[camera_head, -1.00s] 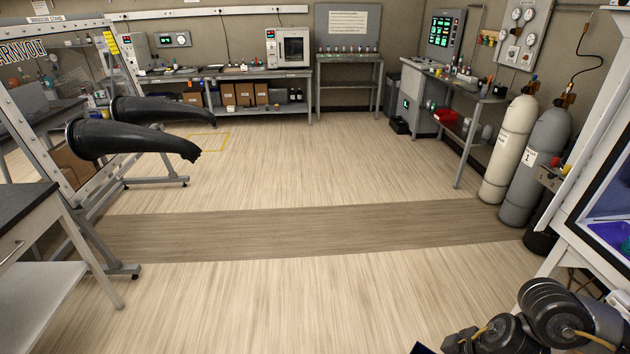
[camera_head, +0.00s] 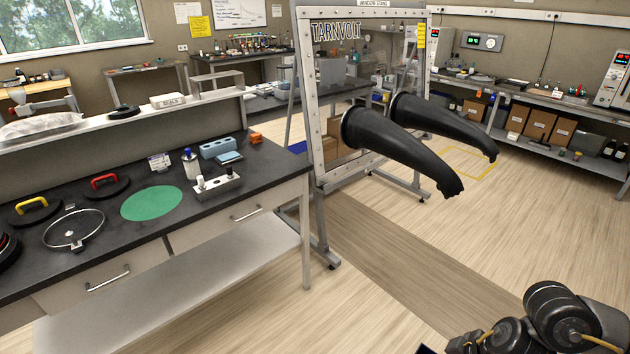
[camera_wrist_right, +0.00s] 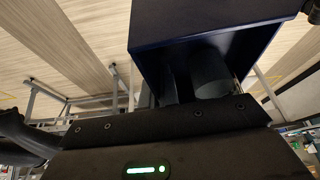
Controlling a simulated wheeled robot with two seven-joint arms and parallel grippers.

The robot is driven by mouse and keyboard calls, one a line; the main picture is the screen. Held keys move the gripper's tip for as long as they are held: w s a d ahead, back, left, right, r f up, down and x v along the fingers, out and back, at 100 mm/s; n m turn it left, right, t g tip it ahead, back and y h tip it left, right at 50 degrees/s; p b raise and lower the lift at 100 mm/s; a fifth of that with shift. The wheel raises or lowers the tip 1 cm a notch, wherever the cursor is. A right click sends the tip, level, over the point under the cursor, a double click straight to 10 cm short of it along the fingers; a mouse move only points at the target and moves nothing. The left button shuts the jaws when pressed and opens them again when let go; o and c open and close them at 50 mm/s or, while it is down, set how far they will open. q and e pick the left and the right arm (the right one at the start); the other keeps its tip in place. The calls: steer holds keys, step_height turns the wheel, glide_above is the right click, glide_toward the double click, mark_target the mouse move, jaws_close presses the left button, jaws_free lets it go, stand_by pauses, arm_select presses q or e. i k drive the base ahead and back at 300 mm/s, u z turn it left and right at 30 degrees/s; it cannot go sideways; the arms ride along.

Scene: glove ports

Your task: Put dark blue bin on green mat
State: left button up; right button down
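The dark blue bin (camera_wrist_right: 205,22) fills the top of the right wrist view, in front of my right gripper (camera_wrist_right: 193,80). The gripper's dark fingers reach up against the bin and appear shut on it; their tips are hidden. The bin hangs over the floor. In the head view only a small dark corner of it (camera_head: 427,349) shows at the bottom edge, beside my right arm. The round green mat (camera_head: 151,203) lies flat and bare on the black bench top at left. My left gripper is not in view.
On the bench (camera_head: 120,238), a ring-shaped clamp (camera_head: 73,243) and a red-handled lid (camera_head: 103,186) lie left of the mat. Black glove sleeves (camera_head: 395,145) stick out from the window stand.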

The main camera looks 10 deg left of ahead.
mark_target(144, 205)
steer(key=u, duration=0.7)
steer(key=i, duration=1.05)
steer(key=u, duration=1)
